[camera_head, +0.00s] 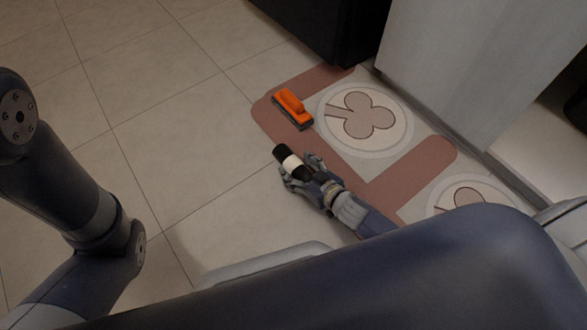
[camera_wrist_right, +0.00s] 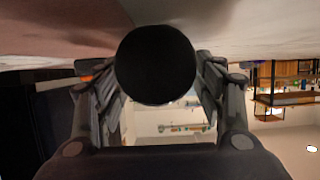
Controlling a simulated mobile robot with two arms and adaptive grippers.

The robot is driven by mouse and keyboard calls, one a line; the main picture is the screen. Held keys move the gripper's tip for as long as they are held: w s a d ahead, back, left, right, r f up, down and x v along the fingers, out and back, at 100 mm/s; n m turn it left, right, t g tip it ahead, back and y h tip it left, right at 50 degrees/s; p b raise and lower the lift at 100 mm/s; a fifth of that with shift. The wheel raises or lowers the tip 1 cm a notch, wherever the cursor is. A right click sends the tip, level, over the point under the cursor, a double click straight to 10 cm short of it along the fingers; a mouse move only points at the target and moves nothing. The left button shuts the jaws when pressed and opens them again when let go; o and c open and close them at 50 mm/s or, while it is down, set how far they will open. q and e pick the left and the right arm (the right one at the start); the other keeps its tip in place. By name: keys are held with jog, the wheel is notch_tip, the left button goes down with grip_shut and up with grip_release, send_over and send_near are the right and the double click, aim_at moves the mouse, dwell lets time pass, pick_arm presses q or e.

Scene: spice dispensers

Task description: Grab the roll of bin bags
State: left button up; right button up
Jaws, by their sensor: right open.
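The roll of bin bags (camera_head: 291,161) is a black cylinder with a white band, low over the tiled floor by the mat in the head view. My right gripper (camera_head: 299,169) is at its near end, open, with fingers on both sides of it. In the right wrist view the roll (camera_wrist_right: 155,65) shows as a round black end between the spread fingers of my right gripper (camera_wrist_right: 160,88). I cannot tell whether the fingers touch it. My left arm is at the left of the head view, but its gripper is not in view.
A red and cream mat (camera_head: 413,170) with round leaf-like patterns lies on the floor. An orange and dark brush-like object (camera_head: 292,107) rests on it beyond the roll. A grey cabinet side (camera_head: 470,70) and a dark unit (camera_head: 330,25) border the mat. Tiled floor to the left is clear.

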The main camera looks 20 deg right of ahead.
jog(key=shift+w+f, duration=0.1)
jog(key=shift+w, duration=0.15)
jog(key=c, duration=1.3)
jog(key=shift+o, duration=0.2)
